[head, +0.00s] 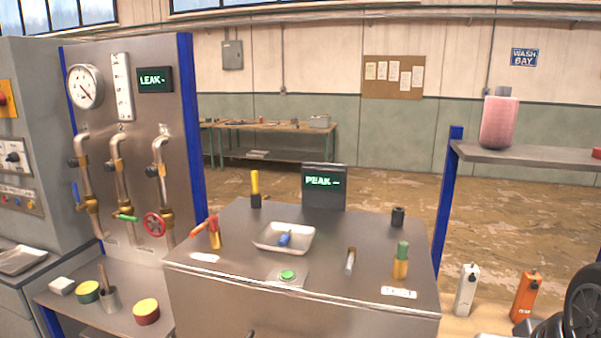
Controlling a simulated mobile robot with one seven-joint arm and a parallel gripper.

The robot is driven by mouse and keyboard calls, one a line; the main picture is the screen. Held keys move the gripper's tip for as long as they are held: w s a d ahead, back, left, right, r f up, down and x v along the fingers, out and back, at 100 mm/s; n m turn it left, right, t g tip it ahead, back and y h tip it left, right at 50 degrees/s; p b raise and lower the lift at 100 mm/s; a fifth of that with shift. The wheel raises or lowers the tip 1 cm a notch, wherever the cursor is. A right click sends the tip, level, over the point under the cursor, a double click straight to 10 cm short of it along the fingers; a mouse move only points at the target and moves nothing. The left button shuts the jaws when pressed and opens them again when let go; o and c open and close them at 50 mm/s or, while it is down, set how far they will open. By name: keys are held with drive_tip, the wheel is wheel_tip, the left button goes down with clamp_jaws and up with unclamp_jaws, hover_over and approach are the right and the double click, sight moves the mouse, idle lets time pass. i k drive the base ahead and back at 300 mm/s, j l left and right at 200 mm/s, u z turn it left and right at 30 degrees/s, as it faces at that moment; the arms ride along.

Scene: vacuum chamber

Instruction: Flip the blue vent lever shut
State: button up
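A blue lever (77,193) is on the left pipe (86,170) of the steel panel, on the left in the head view. It stands roughly upright, close along the pipe just above a brass valve body (92,205). It is small here, and its exact angle is hard to tell. The middle pipe has a green handle (126,217) lying nearly level, and the right pipe has a red handwheel (154,224). A dial gauge (84,87) and a dark display (155,80) reading "LEAK -" are above the pipes. My gripper is not in view.
A low shelf (121,280) below the panel holds round tins and a cup (109,300). A grey cabinet (30,130) borders the panel.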

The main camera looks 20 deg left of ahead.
sight(76, 192)
drive_tip(key=k+j+u, duration=0.1)
drive_tip(key=j, duration=0.2)
drive_tip(key=k+j, duration=0.2)
drive_tip(key=j, duration=0.15)
drive_tip(key=k+j+u, duration=0.15)
drive_tip(key=j+u, duration=0.1)
drive_tip(key=j, duration=0.4)
drive_tip(key=i+j+u, duration=0.1)
drive_tip(key=j, duration=0.4)
drive_tip(key=i+j+u, duration=0.1)
drive_tip(key=j, duration=0.4)
drive_tip(key=i+j+u, duration=0.1)
drive_tip(key=j, duration=0.35)
drive_tip(key=i+j+u, duration=0.1)
drive_tip(key=j, duration=0.4)
drive_tip(key=i+j+u, duration=0.1)
drive_tip(key=i+j, duration=0.2)
drive_tip(key=i+j+u, duration=0.15)
drive_tip(key=i, duration=0.4)
drive_tip(key=i+j+z, duration=0.15)
drive_tip(key=j+z, duration=0.5)
drive_tip(key=i+j, duration=0.05)
drive_tip(key=j, duration=0.05)
